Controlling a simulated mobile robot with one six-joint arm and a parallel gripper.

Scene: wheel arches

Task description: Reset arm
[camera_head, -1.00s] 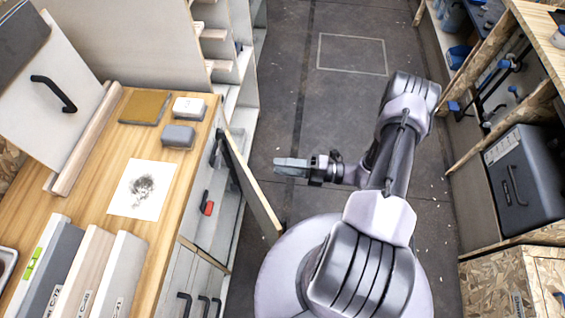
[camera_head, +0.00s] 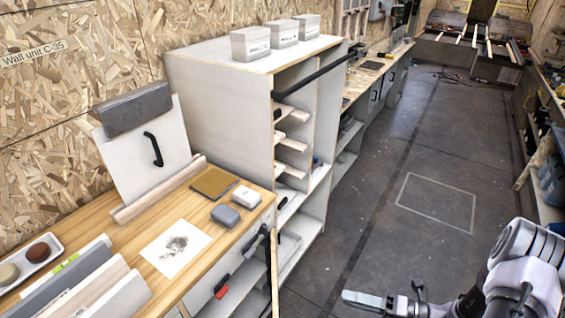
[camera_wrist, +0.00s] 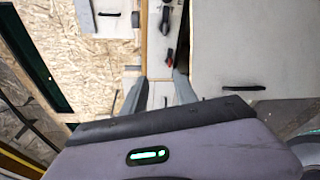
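My gripper (camera_head: 367,300) is at the lower right of the head view, out over the grey floor and to the right of the workbench. In the wrist view its two grey fingers (camera_wrist: 160,78) stand apart with nothing between them. Most of my arm is cut off by the lower right corner of the head view. A cabinet door (camera_head: 273,268) of the workbench (camera_head: 185,268) stands swung out, to the left of my gripper. A red-handled item (camera_head: 222,287) shows at the bench front.
On the bench are a printed sheet (camera_head: 176,247), two small blocks, a brown pad (camera_head: 214,183) and a leaning white panel (camera_head: 148,150). A white shelf unit (camera_head: 225,115) stands behind. The floor (camera_head: 400,240) ahead is clear. More shelving lines the right edge.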

